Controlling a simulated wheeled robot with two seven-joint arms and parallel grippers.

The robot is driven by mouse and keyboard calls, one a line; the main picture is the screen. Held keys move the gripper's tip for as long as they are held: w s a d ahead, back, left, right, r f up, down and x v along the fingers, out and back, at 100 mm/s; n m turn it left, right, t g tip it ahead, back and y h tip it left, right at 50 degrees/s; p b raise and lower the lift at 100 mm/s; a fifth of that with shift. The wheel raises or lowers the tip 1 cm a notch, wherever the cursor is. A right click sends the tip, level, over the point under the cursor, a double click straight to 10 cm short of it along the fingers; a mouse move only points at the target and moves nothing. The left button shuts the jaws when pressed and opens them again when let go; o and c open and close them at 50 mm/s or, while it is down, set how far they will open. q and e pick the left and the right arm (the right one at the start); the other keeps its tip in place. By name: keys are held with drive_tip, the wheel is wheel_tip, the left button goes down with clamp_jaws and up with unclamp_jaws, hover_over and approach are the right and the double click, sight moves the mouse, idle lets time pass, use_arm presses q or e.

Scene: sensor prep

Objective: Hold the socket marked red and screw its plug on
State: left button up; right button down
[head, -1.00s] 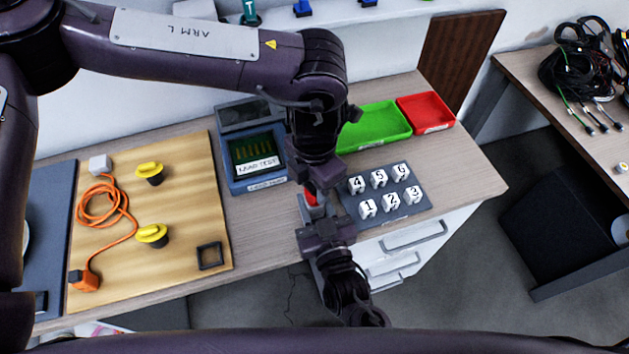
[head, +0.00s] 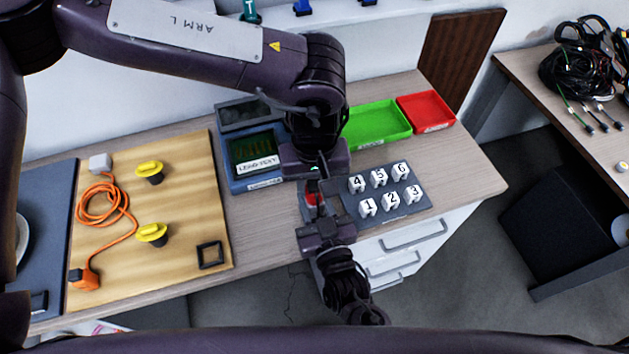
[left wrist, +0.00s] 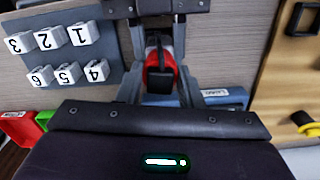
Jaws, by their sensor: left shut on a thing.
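My left gripper (head: 319,186) reaches down from above at the worktop's front part. In the left wrist view, the left gripper (left wrist: 160,92) is shut on a dark block that looks like the plug (left wrist: 160,82). Red surface, apparently of the red-marked socket (left wrist: 161,57), shows around and behind this block. In the head view a small red patch of the socket (head: 310,198) shows between my two grippers; the rest is hidden. My right gripper (head: 322,212) comes from below with its fingers beside the socket. Whether they touch it is hidden.
A grey tray with numbered white blocks (head: 391,200) lies close on the right. Behind are a tester (head: 243,180), a green bin (head: 372,128) and a red bin (head: 425,113). A wooden board (head: 185,200) with yellow-topped parts and an orange cable is on the left.

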idle(0.3)
use_arm(q)
drive_tip(key=o, duration=0.9)
drive_tip(key=shift+o, duration=0.2)
drive_tip(key=shift+r, duration=0.15)
drive_tip(key=shift+r, duration=2.15)
drive_tip(key=shift+c, duration=0.4)
